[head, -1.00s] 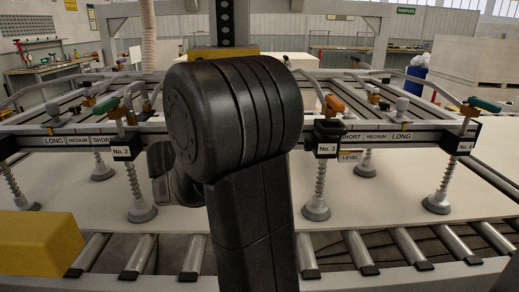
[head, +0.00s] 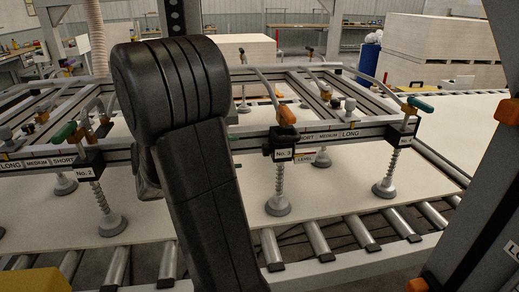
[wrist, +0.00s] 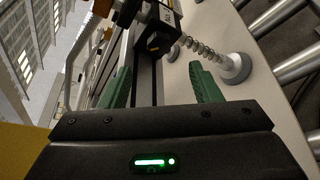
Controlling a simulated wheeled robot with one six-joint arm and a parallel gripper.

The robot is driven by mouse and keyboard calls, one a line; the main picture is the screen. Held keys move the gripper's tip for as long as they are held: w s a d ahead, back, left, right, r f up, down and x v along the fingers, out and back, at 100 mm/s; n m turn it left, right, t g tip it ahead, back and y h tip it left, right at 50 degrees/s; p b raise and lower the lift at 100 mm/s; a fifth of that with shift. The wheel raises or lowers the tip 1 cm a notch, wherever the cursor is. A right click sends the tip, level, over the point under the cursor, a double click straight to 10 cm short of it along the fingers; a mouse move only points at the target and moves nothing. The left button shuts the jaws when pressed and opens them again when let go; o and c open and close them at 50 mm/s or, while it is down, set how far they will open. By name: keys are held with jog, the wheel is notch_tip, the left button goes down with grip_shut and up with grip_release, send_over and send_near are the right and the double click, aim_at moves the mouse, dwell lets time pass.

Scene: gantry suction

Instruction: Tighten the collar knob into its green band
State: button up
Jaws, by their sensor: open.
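The No. 3 suction-cup holder (head: 283,143) hangs on the front rail of the frame. A dark block that looks like its collar knob (head: 267,152) sticks out at its left. In the wrist view the dark knob (wrist: 158,44) shows near the top, with a small orange mark. My gripper (wrist: 161,86) is open and empty; its two green fingers are spread on either side of the rail, with the knob beyond and apart from them. The green band cannot be made out. In the head view my arm hides the gripper.
The No. 2 holder (head: 89,172) and the far-right holder (head: 399,135) hang on the same rail. Cups stand over a pale board (head: 340,185) on rollers (head: 358,232). An orange lever (head: 286,115) tops No. 3. A dark post (head: 480,200) stands close at right.

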aim_at(267, 150)
jog(key=x, duration=0.9)
jog(key=shift+d+p, duration=0.15)
jog(key=shift+p, duration=0.2)
jog(key=shift+f, duration=0.1)
jog(key=c, duration=1)
jog(key=shift+f, duration=0.1)
jog(key=shift+f+b, duration=0.2)
jog(key=shift+b, duration=0.85)
jog(key=m+b, duration=0.1)
jog(key=b, duration=0.3)
jog(key=shift+r+m+t, duration=0.25)
jog(key=shift+m+t, duration=0.05)
